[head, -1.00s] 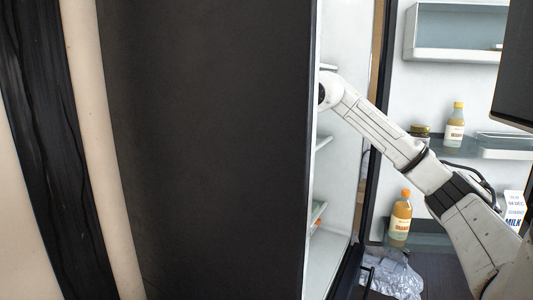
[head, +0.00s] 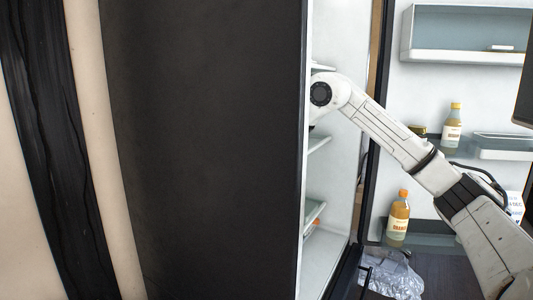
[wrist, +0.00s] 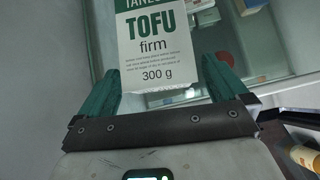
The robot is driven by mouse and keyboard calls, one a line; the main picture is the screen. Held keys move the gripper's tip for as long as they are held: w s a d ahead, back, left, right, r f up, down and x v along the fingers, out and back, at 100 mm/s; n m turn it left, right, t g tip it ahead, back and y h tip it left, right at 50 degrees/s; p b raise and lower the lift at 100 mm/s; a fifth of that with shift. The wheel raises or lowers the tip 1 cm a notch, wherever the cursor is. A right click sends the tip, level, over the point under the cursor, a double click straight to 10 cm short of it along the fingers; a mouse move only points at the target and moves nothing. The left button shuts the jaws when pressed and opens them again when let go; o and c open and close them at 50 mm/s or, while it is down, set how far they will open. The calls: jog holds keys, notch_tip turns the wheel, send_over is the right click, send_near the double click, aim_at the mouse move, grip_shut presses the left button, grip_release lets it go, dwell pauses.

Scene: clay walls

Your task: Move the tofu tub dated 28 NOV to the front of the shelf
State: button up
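A tofu tub (wrist: 158,50) with a white and green label reading "TOFU firm 300 g" lies ahead of my gripper (wrist: 160,66) in the wrist view. Its upper part is cut off by the frame edge, and no date shows. My green fingers stand apart on either side of the label, with a visible gap on the right. In the head view my arm reaches into the fridge (head: 335,200), and my gripper and the tub are hidden behind its dark side panel (head: 205,150).
The fridge door at the right holds an orange-capped bottle (head: 398,217), another bottle (head: 453,128) and a partly hidden jar (head: 419,131). A crumpled clear bag (head: 392,275) lies below. A bottle (wrist: 305,157) shows at lower right in the wrist view.

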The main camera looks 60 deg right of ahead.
jog(key=shift+s, duration=0.1)
jog(key=v, duration=1)
jog(key=shift+s+r, duration=0.25)
dwell(0.4)
